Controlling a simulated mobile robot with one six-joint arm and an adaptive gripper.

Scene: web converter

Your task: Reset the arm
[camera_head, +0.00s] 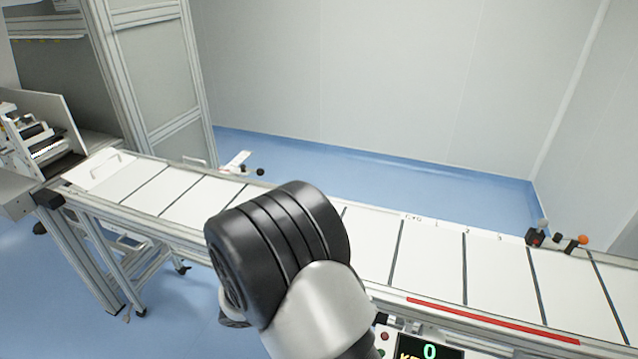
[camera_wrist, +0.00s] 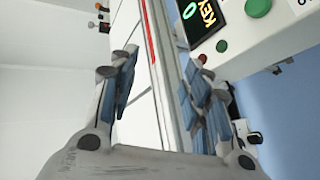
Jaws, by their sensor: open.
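My gripper (camera_wrist: 163,92) shows in the wrist view with its two blue-padded fingers spread wide apart. Nothing is between the fingers. Behind them lie the white conveyor and the side of its control panel. In the head view my arm's black joint and silver link stand in front of the middle of the conveyor (camera_head: 430,262). The gripper itself cannot be seen in the head view.
A control panel with a lit display (camera_head: 428,350) is on the conveyor's near side, beside a red strip (camera_head: 490,320). Small knobbed parts (camera_head: 560,240) stand at the right far edge. A machine (camera_head: 38,140) and a tall cabinet (camera_head: 155,75) are at left. Blue floor lies behind.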

